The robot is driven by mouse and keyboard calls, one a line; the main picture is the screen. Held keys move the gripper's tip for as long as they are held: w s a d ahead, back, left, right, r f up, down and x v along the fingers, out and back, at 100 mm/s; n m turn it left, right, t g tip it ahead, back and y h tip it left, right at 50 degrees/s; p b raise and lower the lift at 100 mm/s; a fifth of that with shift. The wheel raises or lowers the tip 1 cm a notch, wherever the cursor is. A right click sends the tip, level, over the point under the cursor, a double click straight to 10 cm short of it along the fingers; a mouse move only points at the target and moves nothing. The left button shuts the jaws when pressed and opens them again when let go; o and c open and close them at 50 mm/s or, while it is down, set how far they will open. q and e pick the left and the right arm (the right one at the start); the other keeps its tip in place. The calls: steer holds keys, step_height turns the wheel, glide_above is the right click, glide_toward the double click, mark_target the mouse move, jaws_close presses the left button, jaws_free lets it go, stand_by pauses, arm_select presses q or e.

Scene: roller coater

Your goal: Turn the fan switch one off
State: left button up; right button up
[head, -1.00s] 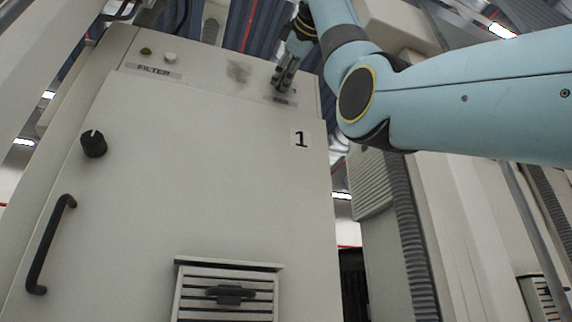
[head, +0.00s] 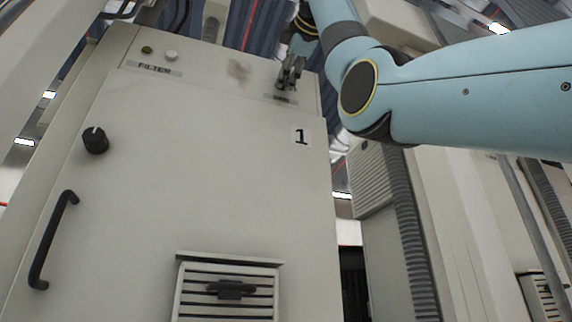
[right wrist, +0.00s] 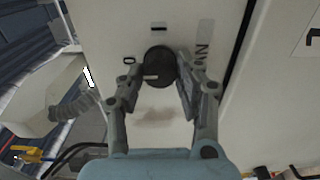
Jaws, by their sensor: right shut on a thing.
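The fan switch is a round black knob (right wrist: 160,66) on the pale panel of the cabinet marked 1 (head: 301,137). In the right wrist view its white mark points left, toward the side with the "0" (right wrist: 129,60); the "I" (right wrist: 159,27) is above it. A partly covered label (right wrist: 203,50) is beside it. My right gripper (right wrist: 160,78) has its two fingers on either side of the knob, shut on it. In the head view my right gripper (head: 287,82) is at the panel's upper right and hides the knob. My left gripper is not in view.
The cabinet front (head: 215,190) has another black knob (head: 95,140), a black handle (head: 50,240) and a louvred vent (head: 228,291). A FILTER label (head: 154,69) lies under two small buttons at the upper left. A ribbed hose (head: 413,240) hangs at the right.

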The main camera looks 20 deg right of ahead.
steer(key=shift+f, duration=0.1)
steer(key=o, duration=1.1)
steer(key=shift+a, duration=0.1)
steer(key=shift+o, duration=0.2)
steer(key=s, duration=1.2)
steer(key=shift+d, duration=0.2)
